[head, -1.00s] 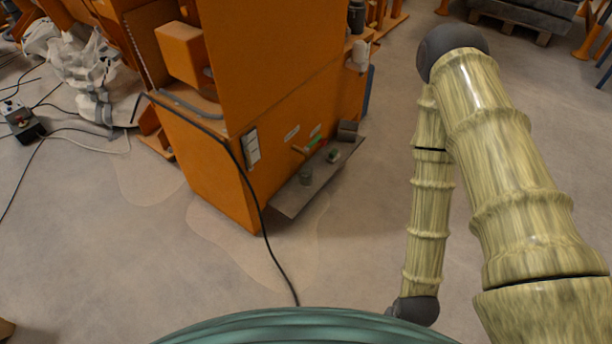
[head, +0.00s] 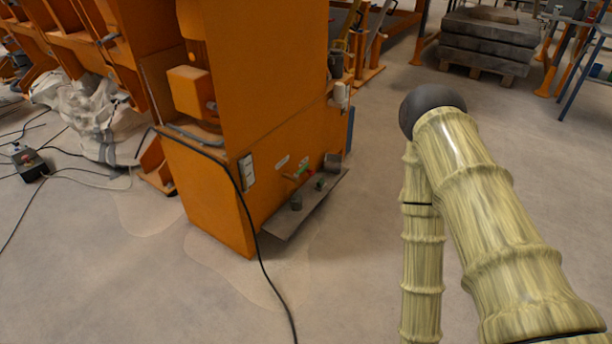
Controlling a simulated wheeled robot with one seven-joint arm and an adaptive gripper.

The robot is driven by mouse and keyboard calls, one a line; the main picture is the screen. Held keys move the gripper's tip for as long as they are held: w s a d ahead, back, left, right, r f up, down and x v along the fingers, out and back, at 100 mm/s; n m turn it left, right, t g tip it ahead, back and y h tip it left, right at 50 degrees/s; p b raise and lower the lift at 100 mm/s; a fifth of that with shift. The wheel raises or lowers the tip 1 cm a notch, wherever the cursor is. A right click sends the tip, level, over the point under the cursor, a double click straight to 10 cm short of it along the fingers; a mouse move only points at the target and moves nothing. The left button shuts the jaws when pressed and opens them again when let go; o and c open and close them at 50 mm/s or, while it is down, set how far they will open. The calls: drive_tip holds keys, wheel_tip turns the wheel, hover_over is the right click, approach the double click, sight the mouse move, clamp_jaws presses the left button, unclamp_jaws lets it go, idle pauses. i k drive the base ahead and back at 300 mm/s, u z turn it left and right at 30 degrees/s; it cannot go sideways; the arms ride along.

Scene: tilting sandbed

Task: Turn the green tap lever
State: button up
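The green tap lever (head: 302,169) is small in the head view, low on the side of the orange cabinet (head: 270,93), above a narrow grey shelf (head: 318,206). A short orange-brown part sits just left of it. My bamboo-textured arm fills the right side of the view, well apart from the lever, with bare floor between them. My gripper is out of view, so its state does not show.
A black cable (head: 247,209) hangs down the cabinet's corner and runs over the floor. Small dark fittings (head: 296,202) stand on the shelf. A control box (head: 29,163) lies at the left. A pallet with stacked slabs (head: 487,43) stands at the back.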

sight(296, 175)
drive_tip(key=z, duration=0.2)
drive_tip(key=i, duration=1.35)
drive_tip(key=u, duration=0.75)
